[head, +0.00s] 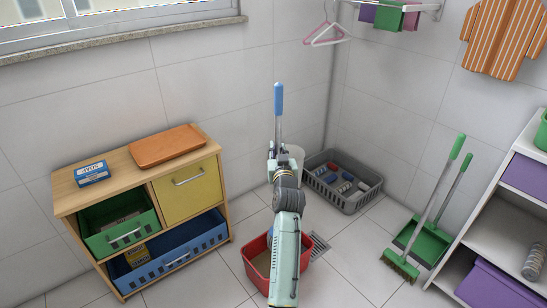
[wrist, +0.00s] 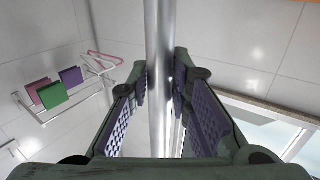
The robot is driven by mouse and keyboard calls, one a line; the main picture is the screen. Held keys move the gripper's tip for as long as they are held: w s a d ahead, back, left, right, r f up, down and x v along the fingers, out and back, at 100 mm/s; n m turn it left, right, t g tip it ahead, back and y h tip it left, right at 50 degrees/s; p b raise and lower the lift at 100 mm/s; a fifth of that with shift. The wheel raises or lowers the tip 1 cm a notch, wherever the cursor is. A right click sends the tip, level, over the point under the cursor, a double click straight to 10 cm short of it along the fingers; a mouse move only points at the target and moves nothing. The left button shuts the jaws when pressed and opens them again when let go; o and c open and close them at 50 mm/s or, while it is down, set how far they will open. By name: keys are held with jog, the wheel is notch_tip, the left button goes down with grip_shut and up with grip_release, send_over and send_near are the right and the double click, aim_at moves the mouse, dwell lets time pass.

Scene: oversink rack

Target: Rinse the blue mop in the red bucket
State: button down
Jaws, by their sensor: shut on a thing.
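The mop's blue handle grip (head: 278,98) stands upright above my arm in the head view, on a metal pole. My gripper (head: 277,150) is around this pole below the blue grip. In the wrist view the bare metal pole (wrist: 159,70) runs between the two fingers of my gripper (wrist: 160,90), which are shut on it. The mop's head is hidden behind my arm. The red bucket (head: 255,272) stands on the floor, partly covered by my arm, with a brownish inside showing at its left.
A wooden cabinet (head: 190,147) with drawers stands left. A grey crate (head: 350,203) with several items is in the corner behind a floor drain (head: 319,243). A green broom (head: 400,265) and dustpan (head: 424,241) stand right, near a white shelf (head: 495,225).

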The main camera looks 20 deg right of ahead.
jog(key=w+d+b, duration=0.3)
jog(key=d+b, duration=0.3)
jog(key=d, duration=0.2)
jog(key=shift+w+d+r+b, duration=0.15)
jog(key=shift+w+b, duration=0.25)
dwell(0.5)
